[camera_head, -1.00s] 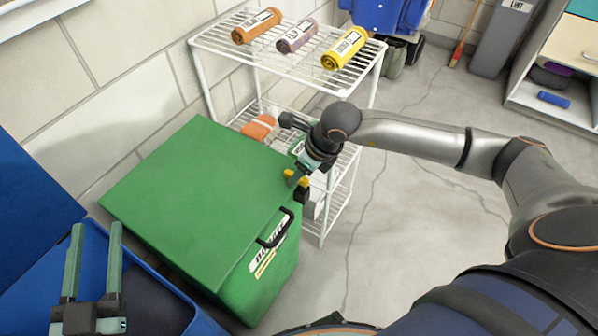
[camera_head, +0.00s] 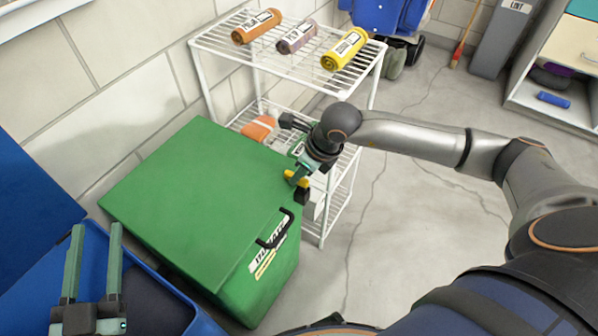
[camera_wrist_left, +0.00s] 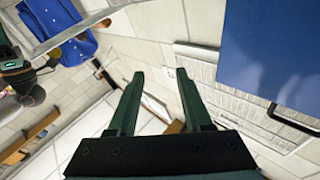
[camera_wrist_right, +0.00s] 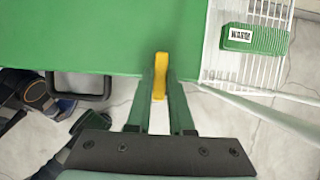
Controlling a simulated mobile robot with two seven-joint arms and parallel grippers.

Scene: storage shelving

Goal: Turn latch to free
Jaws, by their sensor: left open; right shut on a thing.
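The latch (camera_head: 295,178) is a small yellow piece at the right edge of the lid of the closed green box (camera_head: 190,190). My right gripper (camera_head: 301,176) is shut on the latch. In the right wrist view the yellow latch (camera_wrist_right: 160,76) stands between the two fingers (camera_wrist_right: 160,95), with its long side pointing away from the wrist. The latch base is partly hidden by the gripper in the head view. My left gripper (camera_head: 92,255) is open and empty above the blue bin at the lower left. Its two fingers also show apart in the left wrist view (camera_wrist_left: 160,100).
A black handle (camera_head: 275,230) and a label are on the box front. A white wire shelf (camera_head: 210,42) with rolled towels stands close behind the box. An open blue bin (camera_head: 185,290) sits at the left. The floor (camera_head: 400,230) to the right is clear.

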